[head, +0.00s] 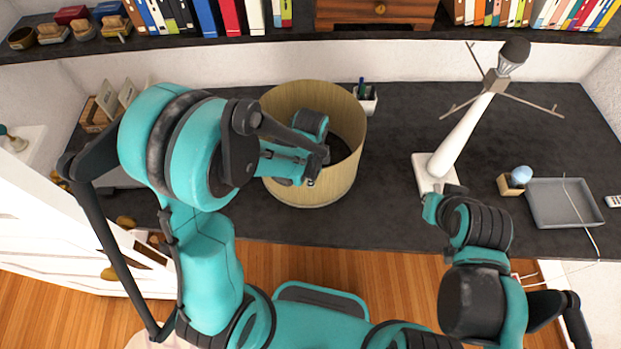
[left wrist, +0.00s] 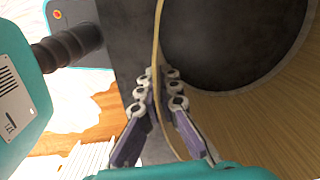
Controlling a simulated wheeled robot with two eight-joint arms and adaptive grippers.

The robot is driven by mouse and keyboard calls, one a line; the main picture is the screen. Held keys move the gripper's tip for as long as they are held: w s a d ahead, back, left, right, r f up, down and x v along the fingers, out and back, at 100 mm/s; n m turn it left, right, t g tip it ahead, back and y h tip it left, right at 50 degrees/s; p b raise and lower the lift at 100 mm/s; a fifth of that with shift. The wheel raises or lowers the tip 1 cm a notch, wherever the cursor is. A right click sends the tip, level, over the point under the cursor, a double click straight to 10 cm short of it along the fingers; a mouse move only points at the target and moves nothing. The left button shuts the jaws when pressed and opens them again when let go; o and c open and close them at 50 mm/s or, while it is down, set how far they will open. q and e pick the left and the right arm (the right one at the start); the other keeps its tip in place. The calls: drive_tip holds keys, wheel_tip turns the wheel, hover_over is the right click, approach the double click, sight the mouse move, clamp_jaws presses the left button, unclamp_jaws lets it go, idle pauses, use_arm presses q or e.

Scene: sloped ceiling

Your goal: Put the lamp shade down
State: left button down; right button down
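The lamp shade (head: 311,188) is a tan, open-ended drum over the left middle of the dark desk. I cannot tell whether its lower rim touches the desk. My left gripper (head: 318,167) is at the shade's near rim. In the left wrist view the fingertips (left wrist: 160,87) lie on both sides of the shade wall (left wrist: 245,112), close against it, and appear shut on it. The bare lamp (head: 461,137), with a white square base and tilted white stem, stands to the right. My right gripper (head: 436,203) is beside the lamp base; its fingers are unclear.
A pen cup (head: 367,99) stands close to the shade's right side. A grey tray (head: 565,203) and a small blue ball on a wooden stand (head: 516,181) are at the right. A shelf (head: 285,34) with books runs above. Bare desk (head: 392,160) lies between shade and lamp.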

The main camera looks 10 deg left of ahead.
use_arm(q)
drive_tip(key=shift+f, duration=0.15)
drive_tip(key=c, duration=1.7)
unclamp_jaws()
wheel_tip(320, 180, up, 13)
drive_tip(key=p, duration=0.3)
drive_tip(key=shift+s+a+r+n+t, duration=1.2)
drive_tip(key=shift+s+n, duration=0.15)
drive_tip(key=shift+n, duration=1.1)
drive_tip(key=shift+s+a+r+n+t, duration=1.15)
drive_tip(key=shift+s+n, duration=0.15)
drive_tip(key=shift+n, duration=1.2)
drive_tip(key=shift+s+a+r+n+t, duration=1.15)
drive_tip(key=shift+s+n, duration=0.2)
drive_tip(key=shift+n, duration=1.1)
